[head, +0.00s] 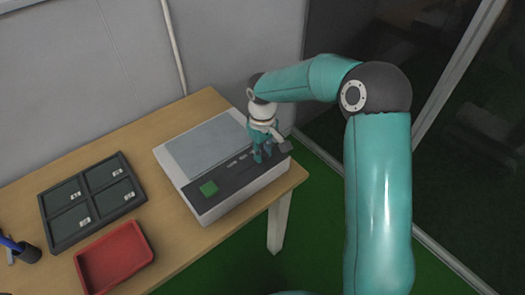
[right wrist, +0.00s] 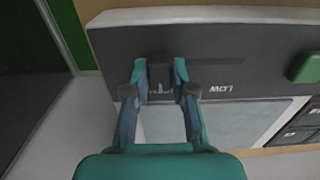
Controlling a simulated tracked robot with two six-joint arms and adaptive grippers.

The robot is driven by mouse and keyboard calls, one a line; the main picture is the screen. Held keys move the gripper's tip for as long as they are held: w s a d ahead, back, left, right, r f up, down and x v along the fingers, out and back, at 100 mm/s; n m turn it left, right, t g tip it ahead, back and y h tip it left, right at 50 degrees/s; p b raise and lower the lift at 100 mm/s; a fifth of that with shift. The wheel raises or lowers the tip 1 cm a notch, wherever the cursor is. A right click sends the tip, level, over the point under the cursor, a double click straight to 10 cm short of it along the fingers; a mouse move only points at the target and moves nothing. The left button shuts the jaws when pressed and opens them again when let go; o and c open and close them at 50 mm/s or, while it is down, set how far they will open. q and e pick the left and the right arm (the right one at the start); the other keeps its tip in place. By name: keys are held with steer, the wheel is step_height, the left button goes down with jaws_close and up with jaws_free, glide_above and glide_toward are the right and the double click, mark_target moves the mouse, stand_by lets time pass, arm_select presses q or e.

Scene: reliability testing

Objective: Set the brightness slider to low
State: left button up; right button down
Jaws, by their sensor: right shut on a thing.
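A white device (head: 232,205) with a large grey screen (head: 206,146) stands on the wooden table. Its dark front panel (head: 226,180) carries a green button (head: 208,188) at the left, which also shows at the right edge of the right wrist view (right wrist: 304,67). My right gripper (head: 262,157) reaches down onto the panel's right part. In the right wrist view its fingers (right wrist: 160,68) are shut on the dark slider knob (right wrist: 160,80). The upside-down LOW label (right wrist: 222,88) lies to the right of the knob there, towards the green button. The left gripper is out of view.
A dark tray (head: 70,238) with several compartments and a red tray (head: 84,277) lie left of the device. A wall stands behind the table; green floor lies to the right.

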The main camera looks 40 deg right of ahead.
mark_target(240, 174)
steer(key=a, duration=0.2)
steer(key=a+b, duration=0.1)
steer(key=a, duration=0.2)
steer(key=a+b, duration=0.1)
steer(key=a, duration=0.1)
steer(key=shift+s+a, duration=0.3)
steer(key=shift+a, duration=0.4)
steer(key=c, duration=1)
jaws_free()
steer(key=shift+a, duration=0.1)
steer(key=shift+o, duration=0.2)
step_height(240, 174, up, 12)
